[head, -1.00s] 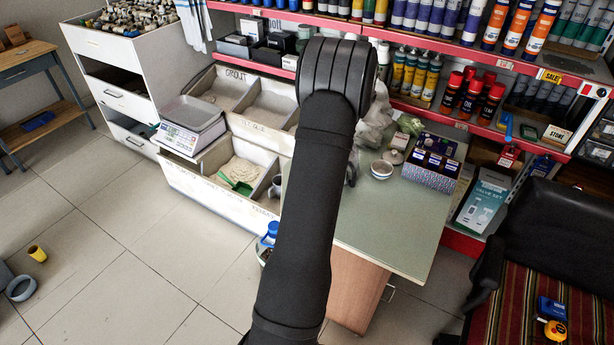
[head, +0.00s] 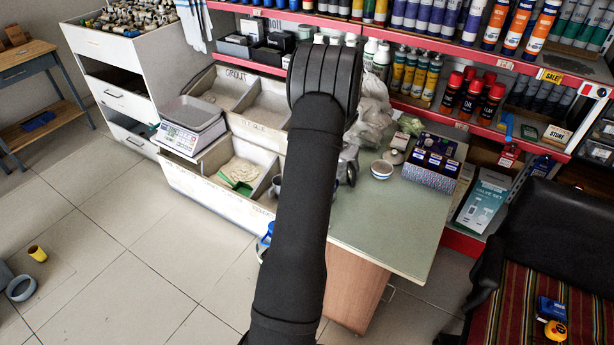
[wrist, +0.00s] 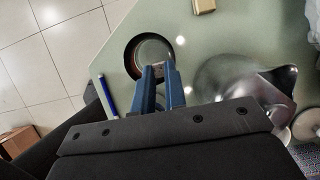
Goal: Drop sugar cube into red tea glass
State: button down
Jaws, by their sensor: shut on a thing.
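In the wrist view a round vessel with a dark rim and a reddish inner edge (wrist: 150,50), seen from above, stands on the pale green table; it looks like the red tea glass. My gripper (wrist: 161,72) has its blue fingers close together, with the tips over the near side of this rim. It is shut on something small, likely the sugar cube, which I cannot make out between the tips. The height of the tips above the rim is unclear. In the head view my arm hides the glass and the fingertips.
The green table (head: 390,225) has free room at its front. In the wrist view a shiny, metal-looking object (wrist: 235,80) is right of my fingers, and a blue pen (wrist: 109,95) lies left.

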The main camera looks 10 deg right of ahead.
jog(key=c, duration=1.4)
grip_release()
jog(key=v, duration=1.7)
jog(key=shift+r, duration=0.2)
